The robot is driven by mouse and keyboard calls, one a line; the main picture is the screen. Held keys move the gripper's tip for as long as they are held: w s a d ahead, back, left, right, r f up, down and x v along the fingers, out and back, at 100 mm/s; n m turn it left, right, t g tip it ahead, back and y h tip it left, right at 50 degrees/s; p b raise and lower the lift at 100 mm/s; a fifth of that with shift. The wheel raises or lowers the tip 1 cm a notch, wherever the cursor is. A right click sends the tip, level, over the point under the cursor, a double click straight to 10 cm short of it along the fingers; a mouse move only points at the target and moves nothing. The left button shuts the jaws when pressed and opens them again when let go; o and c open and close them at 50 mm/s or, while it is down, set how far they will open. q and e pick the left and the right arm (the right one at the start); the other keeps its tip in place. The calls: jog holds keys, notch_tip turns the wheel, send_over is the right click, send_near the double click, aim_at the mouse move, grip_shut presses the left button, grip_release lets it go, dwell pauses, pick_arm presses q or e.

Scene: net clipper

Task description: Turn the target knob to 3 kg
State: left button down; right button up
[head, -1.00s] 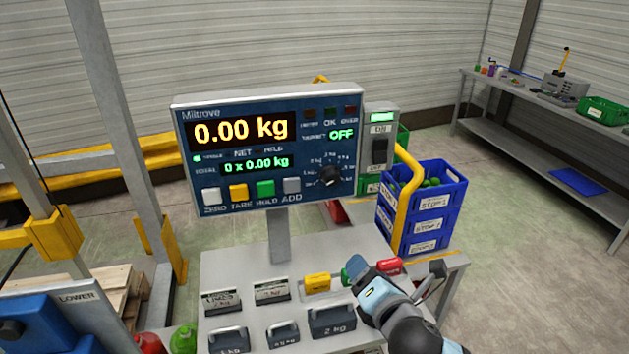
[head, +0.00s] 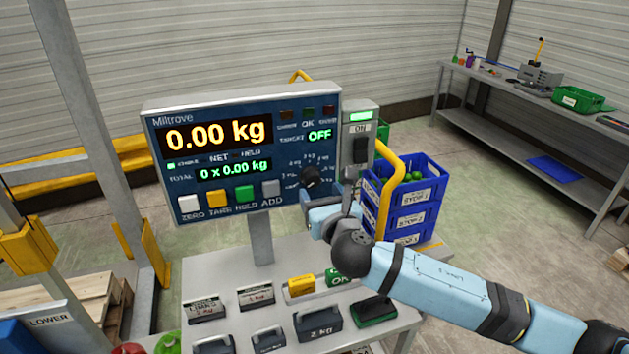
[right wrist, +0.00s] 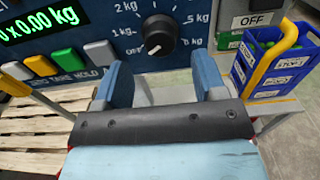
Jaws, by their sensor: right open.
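The target knob (head: 310,178) is a black dial with a white pointer on the right side of the blue scale panel (head: 160,205). In the right wrist view the knob (right wrist: 160,33) shows large, ringed by kg marks such as 1 kg and 2 kg, with its pointer toward the lower left. The target display (head: 320,135) reads OFF. My right gripper (head: 312,208) is just below the knob; the right wrist view shows its two blue fingers (right wrist: 162,88) apart and empty, short of the knob and not touching it. My left gripper is not in view.
A switch box (head: 359,145) stands right of the panel. Below are weights (head: 318,322) and coloured blocks on a grey stand (head: 200,275). A yellow rail (head: 388,190) and blue crates (head: 412,205) stand to the right. A workbench (head: 500,85) is farther back.

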aim_at(313, 183)
jog(key=shift+x, duration=2.2)
jog(key=shift+c, duration=0.2)
jog(key=c, duration=0.9)
